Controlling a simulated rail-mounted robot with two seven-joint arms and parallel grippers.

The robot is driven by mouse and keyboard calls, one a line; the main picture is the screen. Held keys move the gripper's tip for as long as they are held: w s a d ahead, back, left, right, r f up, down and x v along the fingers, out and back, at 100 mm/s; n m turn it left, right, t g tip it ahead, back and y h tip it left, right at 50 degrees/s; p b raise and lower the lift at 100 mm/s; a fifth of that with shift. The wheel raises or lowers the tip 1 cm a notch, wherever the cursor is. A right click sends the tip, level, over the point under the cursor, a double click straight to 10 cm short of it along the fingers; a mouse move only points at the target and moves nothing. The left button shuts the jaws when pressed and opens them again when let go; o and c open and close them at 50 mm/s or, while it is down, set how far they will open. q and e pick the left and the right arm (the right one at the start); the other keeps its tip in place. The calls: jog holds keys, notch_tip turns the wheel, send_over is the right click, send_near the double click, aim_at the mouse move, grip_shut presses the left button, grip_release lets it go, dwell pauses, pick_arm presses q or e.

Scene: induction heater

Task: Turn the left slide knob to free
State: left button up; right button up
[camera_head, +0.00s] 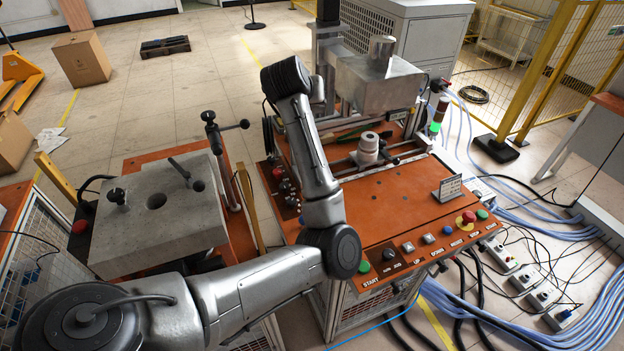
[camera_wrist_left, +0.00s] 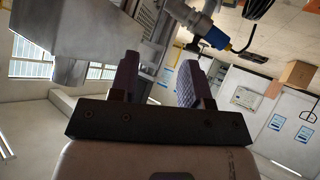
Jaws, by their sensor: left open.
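I cannot tell for certain which control is the left slide knob. A black rotary knob (camera_head: 389,254) sits on the front edge of the orange table, beside the green START button (camera_head: 364,267). Small dark knobs (camera_head: 286,186) sit on a panel at the table's left edge, partly near my arm; their labels are too small to read. My left arm crosses the head view, and its gripper is hidden there. In the left wrist view my left gripper (camera_wrist_left: 158,78) is open and empty, its two fingers apart, with no knob between them.
The orange machine table (camera_head: 400,210) carries a white cylindrical fixture (camera_head: 369,146) and a small sign (camera_head: 448,188). A metal heater box (camera_head: 375,82) stands behind. A grey block (camera_head: 158,222) lies on the left bench. Cables (camera_head: 490,215) and power strips crowd the right floor.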

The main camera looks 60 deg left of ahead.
pick_arm(q)
jog(key=w+a+f+m+g+h+b, duration=0.1)
jog(key=f, duration=0.6)
jog(key=w+a+f+m+g+h+b, duration=0.1)
jog(key=a+f+g, duration=0.1)
jog(key=f, duration=0.6)
jog(key=a+f+m+g+h+b, duration=0.1)
jog(key=f, duration=0.7)
jog(key=shift+w+a+f+m+g+h, duration=0.2)
jog(key=shift+w+m+g+h, duration=0.1)
jog(key=shift+w+h, duration=0.1)
jog(key=shift+w+a+f, duration=0.1)
jog(key=shift+w+f, duration=0.1)
jog(key=shift+f, duration=0.4)
pick_arm(e)
jog(key=shift+f, duration=2.6)
